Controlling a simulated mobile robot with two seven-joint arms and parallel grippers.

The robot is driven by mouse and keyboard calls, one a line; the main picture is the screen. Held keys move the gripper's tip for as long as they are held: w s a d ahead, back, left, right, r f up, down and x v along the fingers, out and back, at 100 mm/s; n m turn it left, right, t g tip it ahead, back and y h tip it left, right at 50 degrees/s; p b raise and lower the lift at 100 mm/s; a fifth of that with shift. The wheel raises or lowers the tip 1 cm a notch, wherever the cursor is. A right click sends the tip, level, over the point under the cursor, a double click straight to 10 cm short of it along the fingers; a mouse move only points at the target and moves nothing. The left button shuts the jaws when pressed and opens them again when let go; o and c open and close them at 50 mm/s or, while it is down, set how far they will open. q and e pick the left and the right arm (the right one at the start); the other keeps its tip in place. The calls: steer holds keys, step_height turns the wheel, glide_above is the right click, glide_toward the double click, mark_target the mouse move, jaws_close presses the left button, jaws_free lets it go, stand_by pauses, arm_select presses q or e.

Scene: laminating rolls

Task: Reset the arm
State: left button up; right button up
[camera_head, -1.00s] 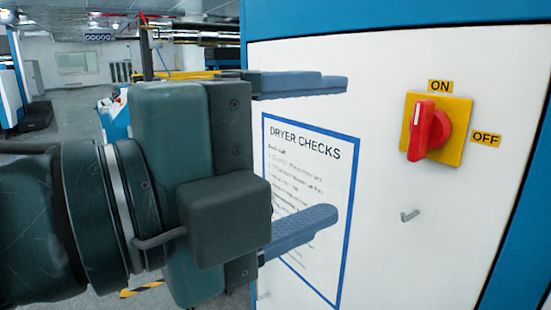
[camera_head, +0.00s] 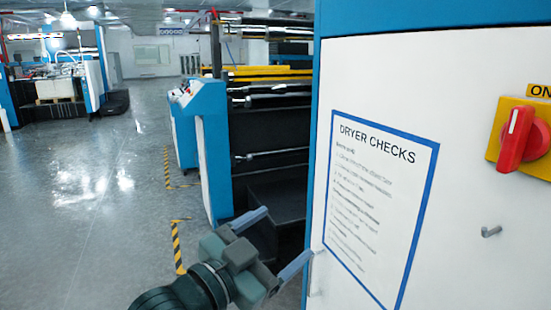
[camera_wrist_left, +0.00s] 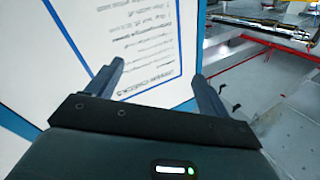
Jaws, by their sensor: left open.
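My left gripper (camera_head: 288,232) is low in the head view, in front of the white cabinet's left edge. Its two blue-grey fingers are spread apart with nothing between them. My right gripper is not in view.
A roller machine (camera_head: 270,130) stands behind. Open grey floor (camera_head: 80,220) lies left.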

arm_select(q)
steer(key=s+a+f+n+y, duration=0.2)
steer(key=a+f, duration=0.1)
steer(key=f, duration=0.6)
steer(key=s+a+f+n+y, duration=0.2)
steer(key=a+f+n+y, duration=0.1)
steer(key=f, duration=0.6)
steer(key=s+a+f+n+g+y, duration=0.1)
steer(key=s+a+f+n+y, duration=0.1)
steer(key=f, duration=0.8)
steer(key=shift+s+a+n, duration=0.6)
steer(key=shift+a+n, duration=0.1)
steer(key=shift+a, duration=0.4)
steer(key=s+a+f, duration=0.1)
steer(key=s+f, duration=0.2)
steer(key=s+a+f+n+g+y, duration=0.1)
steer(key=s+f, duration=0.2)
steer(key=s+a+f+g+y, duration=0.1)
steer(key=s+a+f, duration=0.1)
steer(key=s+f, duration=0.1)
steer(key=shift+a+n, duration=0.1)
steer(key=shift+n, duration=0.2)
steer(key=shift+c, duration=0.2)
